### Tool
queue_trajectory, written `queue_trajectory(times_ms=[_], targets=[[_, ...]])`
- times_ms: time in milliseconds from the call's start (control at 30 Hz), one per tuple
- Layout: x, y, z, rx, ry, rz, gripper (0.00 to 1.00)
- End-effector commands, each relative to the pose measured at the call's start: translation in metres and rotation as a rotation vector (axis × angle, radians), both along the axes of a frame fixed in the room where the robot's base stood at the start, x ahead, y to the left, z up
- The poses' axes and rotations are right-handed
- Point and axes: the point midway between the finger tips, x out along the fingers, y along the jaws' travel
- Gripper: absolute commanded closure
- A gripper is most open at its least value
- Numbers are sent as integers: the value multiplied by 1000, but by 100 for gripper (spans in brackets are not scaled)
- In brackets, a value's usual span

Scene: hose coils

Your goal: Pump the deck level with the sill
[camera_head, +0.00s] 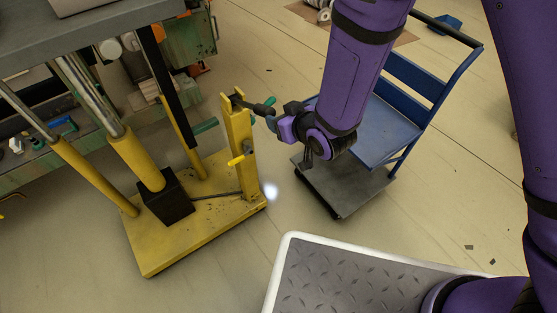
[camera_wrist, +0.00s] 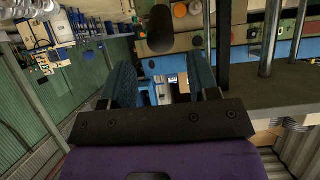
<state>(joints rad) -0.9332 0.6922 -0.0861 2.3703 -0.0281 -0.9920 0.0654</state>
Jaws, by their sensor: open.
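The grey deck (camera_head: 110,25) is at the upper left of the head view, raised on silver and yellow posts above a yellow base (camera_head: 190,225). A yellow upright (camera_head: 238,135) on the base carries a dark pump handle (camera_head: 258,107) near its top, pointing right. A small yellow lever (camera_head: 237,160) is lower on it. My gripper (camera_head: 272,118) is open, close to the handle's end; contact cannot be told. In the wrist view, my gripper's blue fingers (camera_wrist: 163,83) are apart, and a dark rounded end (camera_wrist: 172,30) shows beyond them. I cannot make out the sill.
A blue cart (camera_head: 385,125) stands behind my arm to the right. A green bench (camera_head: 75,150) with tools is behind the lift at left. My tread-plate base is at the bottom. The floor between the lift and my base is clear.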

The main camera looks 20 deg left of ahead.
Motion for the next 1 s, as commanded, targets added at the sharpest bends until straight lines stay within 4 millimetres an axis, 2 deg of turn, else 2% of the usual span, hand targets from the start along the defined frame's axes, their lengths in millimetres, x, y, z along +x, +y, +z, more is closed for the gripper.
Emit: queue_trajectory(times_ms=[667,1000], targets=[[27,31,-22,1,-1,0,45],[30,35,-25,1,-1,1,45]])
